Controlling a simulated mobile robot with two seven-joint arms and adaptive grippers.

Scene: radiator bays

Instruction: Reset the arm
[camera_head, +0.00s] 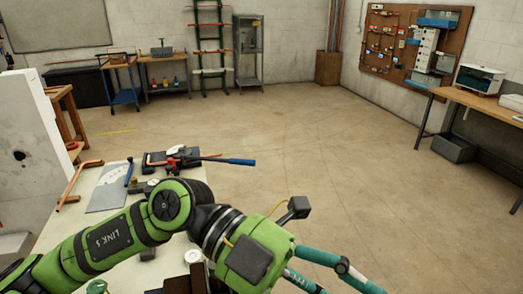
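My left arm, green with black joints, comes in from the lower left and reaches across the table. My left gripper (325,272) shows at the bottom edge, right of the table. Its teal fingers run down to the right and leave the picture, so the fingertips are hidden and I cannot tell open from shut. Nothing is seen between the visible parts of the fingers. My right gripper is not in view.
The pale table (110,176) below my arm carries a vise-like tool with a blue handle (241,162), a grey plate (108,194) and a copper pipe (77,183). A workbench (480,102) stands at right. The floor (340,160) between is clear.

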